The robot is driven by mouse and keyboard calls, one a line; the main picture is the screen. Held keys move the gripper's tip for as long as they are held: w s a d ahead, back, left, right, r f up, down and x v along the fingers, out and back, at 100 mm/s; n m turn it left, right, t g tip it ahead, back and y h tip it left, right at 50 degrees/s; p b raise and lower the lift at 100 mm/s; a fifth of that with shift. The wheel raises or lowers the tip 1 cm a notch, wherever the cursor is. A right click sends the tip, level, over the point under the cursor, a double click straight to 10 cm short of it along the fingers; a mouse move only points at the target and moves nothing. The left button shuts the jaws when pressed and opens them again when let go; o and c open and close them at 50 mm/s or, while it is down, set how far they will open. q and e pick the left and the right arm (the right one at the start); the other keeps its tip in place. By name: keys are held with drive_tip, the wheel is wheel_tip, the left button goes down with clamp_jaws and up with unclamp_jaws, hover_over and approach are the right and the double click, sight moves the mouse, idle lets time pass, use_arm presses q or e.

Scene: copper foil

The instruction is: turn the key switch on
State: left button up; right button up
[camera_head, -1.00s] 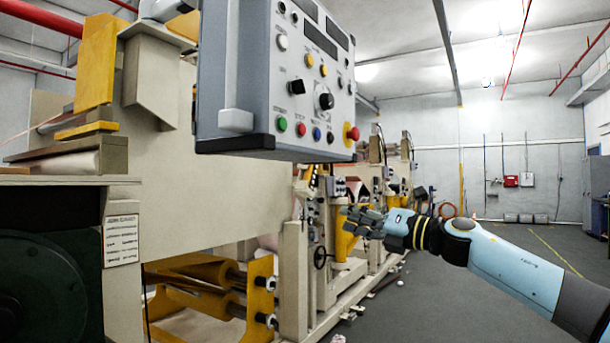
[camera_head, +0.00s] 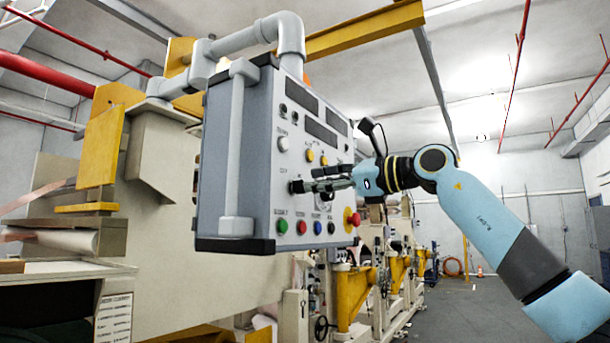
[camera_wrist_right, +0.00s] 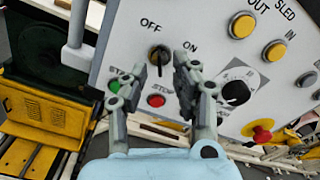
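The grey control panel (camera_head: 262,150) hangs from a grey pipe arm. Its key switch (camera_wrist_right: 158,60) is a small black knob with a brass-coloured ring, below and between the OFF and ON labels; in the head view it is the dark knob (camera_head: 296,187) at the gripper's tip. Which way it is turned is hard to tell. My right gripper (camera_wrist_right: 161,66) is open, with one finger on each side of the switch in the wrist view; I cannot tell whether they touch it. In the head view the right gripper (camera_head: 318,183) points left at the panel face. My left gripper is not in view.
Green (camera_head: 282,226) and red (camera_head: 301,227) buttons sit below the switch. A black rotary knob (camera_wrist_right: 235,93) and a red emergency stop (camera_wrist_right: 262,133) are to its right. Yellow buttons (camera_wrist_right: 242,26) are above right. Open floor lies at the right.

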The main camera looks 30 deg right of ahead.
sight(298, 187)
drive_tip(key=x, duration=0.3)
drive_tip(key=shift+w+a+p, duration=0.15)
drive_tip(key=shift+w+p, duration=0.05)
drive_tip(key=shift+p, duration=0.2)
clamp_jaws()
